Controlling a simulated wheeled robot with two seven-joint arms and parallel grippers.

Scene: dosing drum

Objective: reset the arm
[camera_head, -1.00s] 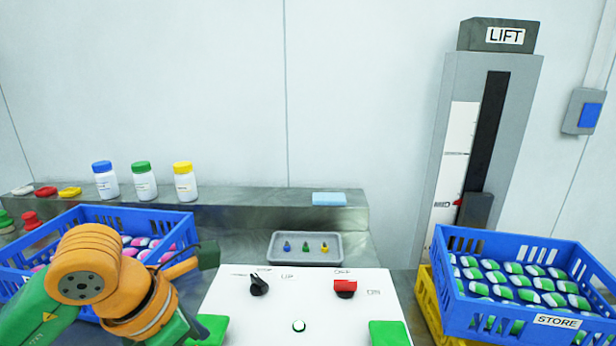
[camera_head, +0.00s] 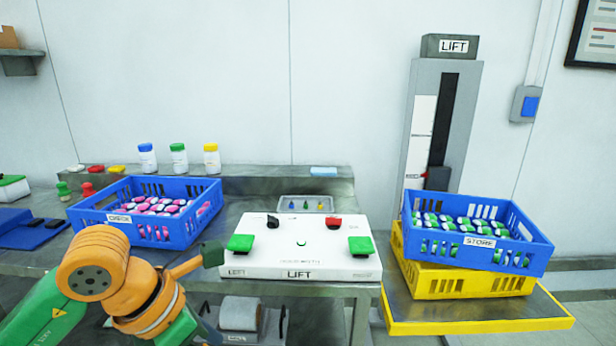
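My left arm comes in from the lower left, orange and green. Its dark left gripper (camera_head: 212,253) is beside the left edge of the white LIFT control box (camera_head: 300,262), close to the left green button (camera_head: 240,243). I cannot tell whether it touches the box, or whether its fingers are open or shut. The box also carries a right green button (camera_head: 361,246), a black knob (camera_head: 272,221) and a red switch (camera_head: 333,222). My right gripper is not in view.
A blue crate of pink-and-white pieces (camera_head: 150,237) stands left of the box. At right, the blue STORE crate (camera_head: 515,252) sits on a yellow crate (camera_head: 460,282). The grey LIFT column (camera_head: 402,165) stands behind. Three capped bottles (camera_head: 179,161) stand on the back ledge.

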